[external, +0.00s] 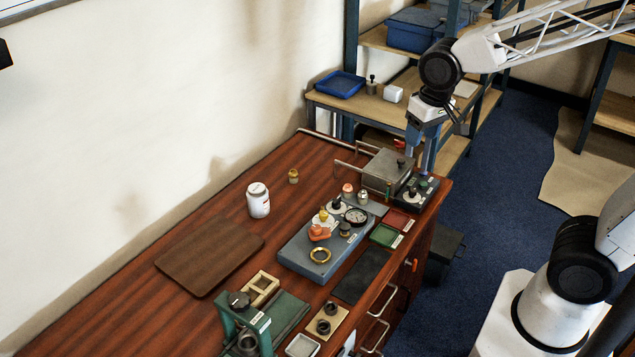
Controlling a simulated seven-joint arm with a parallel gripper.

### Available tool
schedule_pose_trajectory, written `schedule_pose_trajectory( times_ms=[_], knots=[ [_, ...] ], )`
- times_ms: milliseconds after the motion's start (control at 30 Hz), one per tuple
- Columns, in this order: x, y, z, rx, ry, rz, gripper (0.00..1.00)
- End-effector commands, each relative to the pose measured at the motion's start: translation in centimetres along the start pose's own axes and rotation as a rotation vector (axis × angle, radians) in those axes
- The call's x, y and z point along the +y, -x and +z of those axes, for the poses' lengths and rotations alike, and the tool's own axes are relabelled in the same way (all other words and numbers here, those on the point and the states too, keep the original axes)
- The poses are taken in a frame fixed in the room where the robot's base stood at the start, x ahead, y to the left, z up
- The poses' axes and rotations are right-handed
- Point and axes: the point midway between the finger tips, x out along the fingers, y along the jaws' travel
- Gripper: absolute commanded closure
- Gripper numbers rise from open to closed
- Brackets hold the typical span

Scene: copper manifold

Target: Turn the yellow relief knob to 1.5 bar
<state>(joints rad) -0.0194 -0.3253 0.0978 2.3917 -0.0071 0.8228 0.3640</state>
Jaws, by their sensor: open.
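The yellow relief knob (323,215) appears as a small yellow knob on the blue-grey manifold block (300,257), next to an orange handle-like part (319,232). A round pressure gauge (356,216) with a pale face sits on the same block, to the right of the knob. The knob's setting and the gauge reading are too small to read. My gripper (424,132) is open, high above the far right end of the bench, up and to the right of the knob and well apart from it. Its fingertips are hard to make out.
A grey metal box (388,170) stands below my gripper. A white jar (258,200) and brown board (210,258) are left. A green press (262,325) is in front.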

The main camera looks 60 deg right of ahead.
Motion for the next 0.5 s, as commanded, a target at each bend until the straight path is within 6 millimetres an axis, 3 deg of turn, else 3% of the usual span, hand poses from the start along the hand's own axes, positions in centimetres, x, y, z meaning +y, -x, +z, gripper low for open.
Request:
schedule_pose_trajectory(
  times_ms=[500],
  knots=[
    [-3.9,-7.2,-7.2,-0.051,-0.210,0.021,0.46]
  ],
)
